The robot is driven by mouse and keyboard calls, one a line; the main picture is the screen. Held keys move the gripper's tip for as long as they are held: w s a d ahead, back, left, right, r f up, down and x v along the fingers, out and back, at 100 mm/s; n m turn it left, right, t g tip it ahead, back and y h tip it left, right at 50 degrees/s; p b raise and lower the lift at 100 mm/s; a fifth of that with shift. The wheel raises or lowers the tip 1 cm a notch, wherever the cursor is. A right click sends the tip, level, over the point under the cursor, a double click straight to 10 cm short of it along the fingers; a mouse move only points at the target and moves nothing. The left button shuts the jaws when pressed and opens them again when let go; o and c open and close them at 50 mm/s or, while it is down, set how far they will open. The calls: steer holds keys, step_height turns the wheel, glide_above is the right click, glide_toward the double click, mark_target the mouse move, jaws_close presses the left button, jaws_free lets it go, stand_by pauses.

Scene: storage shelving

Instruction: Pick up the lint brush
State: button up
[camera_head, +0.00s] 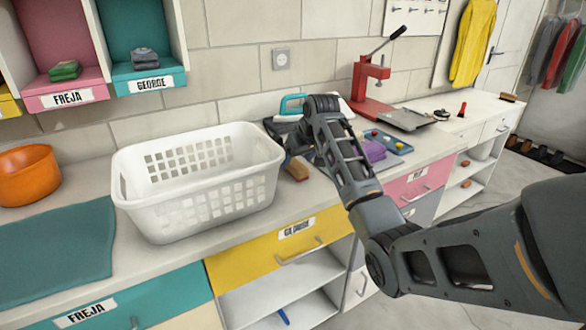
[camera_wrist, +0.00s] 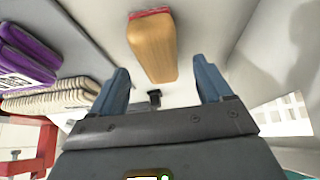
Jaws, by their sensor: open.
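A tan wooden block with a red edge, which looks like the lint brush (camera_wrist: 152,48), lies on the white counter. In the wrist view it is ahead of and between the two blue-grey fingers of my gripper (camera_wrist: 160,68). The fingers are open, with gaps on both sides of the block. In the head view the wooden block (camera_head: 299,168) lies just right of the white basket, below my wrist. My arm hides most of my gripper there. I cannot tell how far the fingertips are above the counter.
The white laundry basket (camera_head: 190,205) stands close on the left. A purple folded stack (camera_head: 374,151) and a blue tray (camera_head: 392,143) lie to the right. A teal-handled iron (camera_head: 292,104) is behind. A red press (camera_head: 368,85) stands farther right. A wooden brush (camera_head: 507,97) lies at the counter's far end.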

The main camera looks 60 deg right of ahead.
mark_target(295, 163)
steer(key=shift+x, duration=1.9)
steer(key=shift+f, duration=0.1)
steer(key=c, duration=1.1)
